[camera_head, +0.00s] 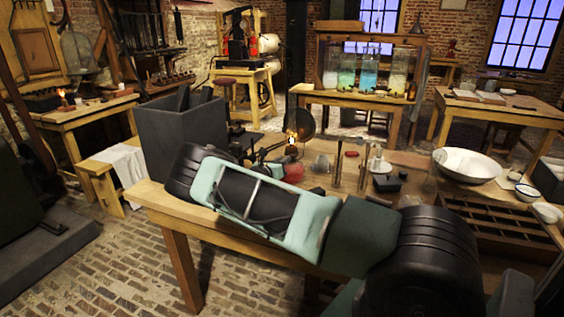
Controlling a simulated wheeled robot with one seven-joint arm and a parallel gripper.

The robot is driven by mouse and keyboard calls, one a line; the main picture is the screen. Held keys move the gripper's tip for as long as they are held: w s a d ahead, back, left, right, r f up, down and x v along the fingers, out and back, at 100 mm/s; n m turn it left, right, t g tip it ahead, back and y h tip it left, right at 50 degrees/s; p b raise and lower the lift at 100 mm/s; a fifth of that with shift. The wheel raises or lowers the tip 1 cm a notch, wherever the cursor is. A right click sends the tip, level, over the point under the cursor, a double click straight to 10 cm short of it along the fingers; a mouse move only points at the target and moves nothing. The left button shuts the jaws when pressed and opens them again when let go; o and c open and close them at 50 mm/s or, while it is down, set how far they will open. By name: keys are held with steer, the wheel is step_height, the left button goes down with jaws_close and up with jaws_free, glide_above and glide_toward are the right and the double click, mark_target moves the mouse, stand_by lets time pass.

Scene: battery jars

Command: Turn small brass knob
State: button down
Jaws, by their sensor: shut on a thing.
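The small brass knob cannot be made out in the head view. A lit lamp (291,139) with a round dark reflector (305,122) stands on the near wooden bench, just beyond my arm. Dark small parts sit left of the lamp, too small to tell apart. My pale green and black arm crosses the foreground from lower right to the left and covers part of the bench.
A tall grey open box (183,137) stands at the bench's left. Red and clear glassware, thin upright posts and a white bowl (467,165) stand to the right. A dark compartment tray (500,226) lies at lower right. Jars of coloured liquid (368,75) stand farther back.

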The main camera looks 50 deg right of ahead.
steer(key=shift+w+f+n+p, duration=0.1)
steer(key=shift+n+p, duration=0.4)
steer(key=shift+n, duration=8.1)
steer(key=shift+a, duration=0.1)
steer(key=c, duration=1.3)
jaws_free()
steer(key=s+a+b, duration=0.2)
steer(key=s+a, duration=0.1)
steer(key=a, duration=1.4)
steer(key=shift+s, duration=0.1)
